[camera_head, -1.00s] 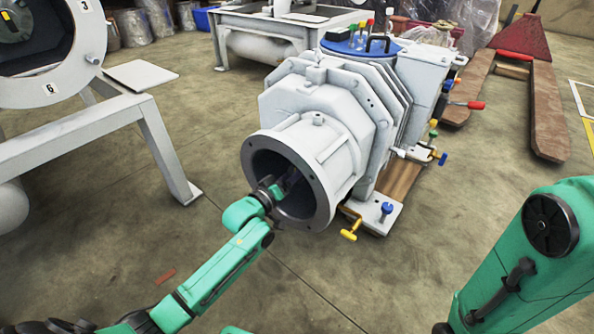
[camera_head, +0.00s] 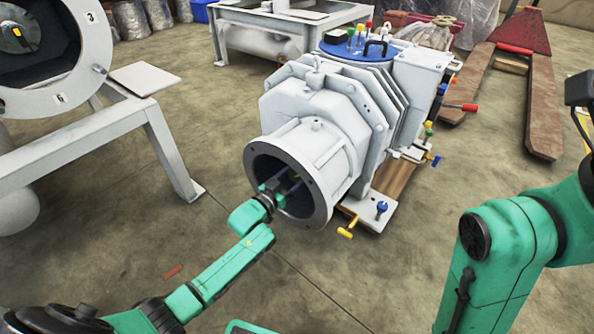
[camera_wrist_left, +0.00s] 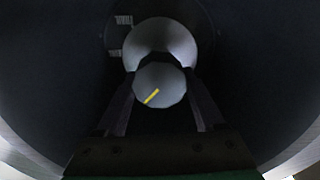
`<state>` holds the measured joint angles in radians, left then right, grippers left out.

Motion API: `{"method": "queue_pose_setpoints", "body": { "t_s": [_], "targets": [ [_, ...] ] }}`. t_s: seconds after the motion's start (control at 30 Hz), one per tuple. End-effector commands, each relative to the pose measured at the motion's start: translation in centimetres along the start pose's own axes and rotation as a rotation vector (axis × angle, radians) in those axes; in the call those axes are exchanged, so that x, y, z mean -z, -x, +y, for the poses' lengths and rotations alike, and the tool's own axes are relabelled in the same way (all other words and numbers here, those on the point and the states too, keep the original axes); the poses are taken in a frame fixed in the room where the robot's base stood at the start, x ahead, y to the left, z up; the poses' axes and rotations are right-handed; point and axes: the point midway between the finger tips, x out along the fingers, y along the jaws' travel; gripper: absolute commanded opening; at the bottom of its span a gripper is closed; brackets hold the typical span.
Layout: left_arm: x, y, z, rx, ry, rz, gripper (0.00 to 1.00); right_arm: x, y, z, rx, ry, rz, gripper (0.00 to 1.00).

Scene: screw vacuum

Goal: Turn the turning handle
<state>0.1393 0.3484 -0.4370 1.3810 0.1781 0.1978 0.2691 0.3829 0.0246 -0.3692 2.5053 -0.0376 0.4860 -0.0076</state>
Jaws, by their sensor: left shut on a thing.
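The turning handle (camera_wrist_left: 160,82) shows in the left wrist view as a round grey knob with a yellow line on its face, slanting from lower left to upper right. It sits deep inside the dark round opening (camera_head: 330,200) of the white vacuum machine (camera_head: 318,115). My left gripper (camera_wrist_left: 158,92) has one finger on each side of the knob and is shut on it. In the head view my left gripper (camera_head: 280,184) reaches into the opening, and the knob cannot be made out there. My right arm stands at the right; its gripper is out of the picture.
A yellow valve handle (camera_head: 346,231) and a blue knob (camera_head: 382,207) sit low beside the opening. A white frame (camera_head: 165,140) stands at the left. A pallet jack (camera_head: 522,55) is at the back right.

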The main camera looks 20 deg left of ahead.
Motion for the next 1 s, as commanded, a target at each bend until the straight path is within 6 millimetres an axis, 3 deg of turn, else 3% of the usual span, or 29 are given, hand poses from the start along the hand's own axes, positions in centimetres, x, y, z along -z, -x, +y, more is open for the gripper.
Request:
{"method": "queue_pose_setpoints", "body": {
  "t_s": [0.67,0.7,0.73,1.0],
  "targets": [
    [-0.15,0.05,0.04,0.000,-0.070,-0.002,0.14,-0.24,0.19,-0.04,-0.004,-0.004,-0.009,0.50],
    [-0.14,0.05,0.04,0.000,-0.070,-0.002,0.85,-0.24,0.19,-0.04,-0.004,-0.004,-0.009,0.50],
    [-0.14,0.04,0.04,0.000,-0.070,-0.002,0.97,-0.24,0.19,-0.04,-0.004,-0.004,-0.009,0.50],
    [-0.03,0.15,0.03,0.000,-0.070,-0.001,1.00,-0.25,0.05,-0.03,-0.003,-0.004,-0.008,0.50]
  ]
}}
